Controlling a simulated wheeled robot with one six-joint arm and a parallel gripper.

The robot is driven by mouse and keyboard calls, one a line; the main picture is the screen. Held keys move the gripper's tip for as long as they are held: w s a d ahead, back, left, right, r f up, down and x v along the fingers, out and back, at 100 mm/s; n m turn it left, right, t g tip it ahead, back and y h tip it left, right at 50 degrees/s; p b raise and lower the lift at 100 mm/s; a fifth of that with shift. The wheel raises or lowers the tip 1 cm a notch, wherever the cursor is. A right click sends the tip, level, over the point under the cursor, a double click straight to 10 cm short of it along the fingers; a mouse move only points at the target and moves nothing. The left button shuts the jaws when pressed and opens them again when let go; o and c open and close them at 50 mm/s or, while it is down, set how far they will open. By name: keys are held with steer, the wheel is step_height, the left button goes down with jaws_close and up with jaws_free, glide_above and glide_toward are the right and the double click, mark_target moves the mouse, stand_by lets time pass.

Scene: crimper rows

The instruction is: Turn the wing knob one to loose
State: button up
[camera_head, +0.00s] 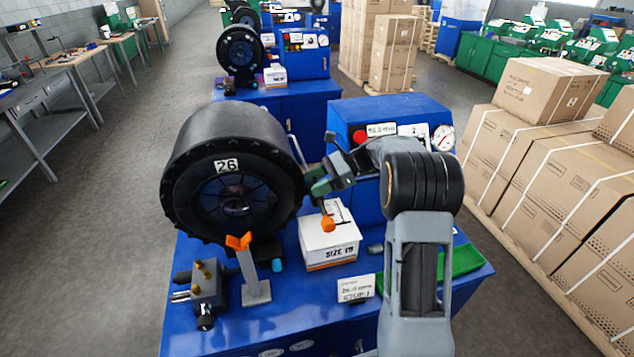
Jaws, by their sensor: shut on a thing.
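My gripper (321,186) is at the right side of the big black drum-shaped crimper head marked 26 (228,165). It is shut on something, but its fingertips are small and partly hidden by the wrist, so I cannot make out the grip. A small orange piece (327,224) shows just below the gripper, at the end of a thin stem, in front of the white box. Another orange, two-winged piece (239,242) tops a grey post (254,277) in front of the head. I cannot tell which piece is wing knob one, nor its turn position.
A white box marked SIZE 19 (329,246), a small sign (355,287), a brass-fitted valve block (205,290) and a green tray (462,260) are on the blue bench (265,328). A blue gauge cabinet (380,108) stands behind my arm. Cartons (520,165) fill the right.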

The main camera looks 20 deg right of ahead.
steer(key=o, duration=0.9)
steer(key=shift+d, duration=0.1)
steer(key=b+v, duration=0.2)
steer(key=v, duration=1.1)
steer(key=shift+d+r, duration=0.25)
steer(key=s+a+n+h+b, duration=0.2)
steer(key=s+a+n+h, duration=0.45)
steer(key=s+a, duration=0.4)
steer(key=s+f+n+t+h, duration=0.1)
steer(key=s+f+n+h, duration=0.1)
steer(key=s+n, duration=0.1)
steer(key=s+a+f+n+t+h, duration=0.1)
steer(key=s+f+n+t+h, duration=0.1)
steer(key=s+n, duration=0.2)
steer(key=s+f+n+t+h, duration=0.2)
steer(key=s+f+n+h, duration=0.1)
steer(key=s, duration=0.4)
steer(key=shift+a+f+n, duration=0.1)
steer(key=shift+a+n, duration=0.2)
steer(key=shift+n, duration=0.35)
